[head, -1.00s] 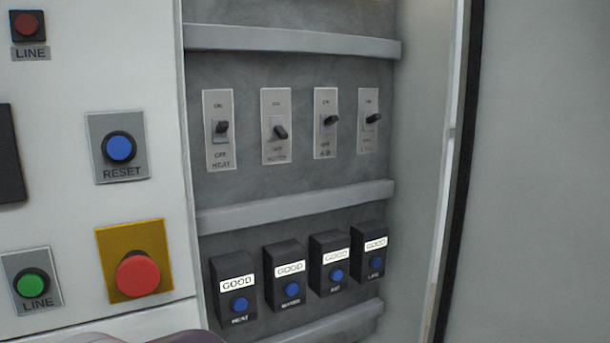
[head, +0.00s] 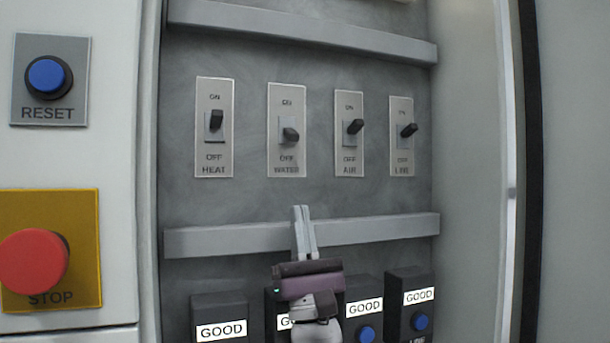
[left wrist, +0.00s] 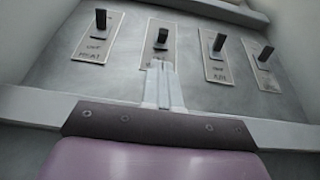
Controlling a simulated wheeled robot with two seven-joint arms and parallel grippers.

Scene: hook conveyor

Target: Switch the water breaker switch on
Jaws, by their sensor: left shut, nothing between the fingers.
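The water breaker switch (head: 290,135) is on a light plate labelled WATER, second from the left in a row in the head view. Its black lever points down toward OFF, lower than the levers beside it. The switch also shows in the left wrist view (left wrist: 161,37), just beyond my fingertips. My left gripper (head: 301,212) is shut and empty. Its fingers point up, below the water plate and in front of the lower grey rail. In the left wrist view the closed fingers (left wrist: 161,68) reach the lower part of the water plate. My right gripper is not in view.
The heat (head: 215,122), air (head: 353,128) and line (head: 407,131) switches flank it, levers up. A grey rail (head: 380,227) runs below the row. Several black boxes marked GOOD (head: 221,330) sit underneath. The red stop button (head: 32,261) and blue reset button (head: 48,77) are on the left.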

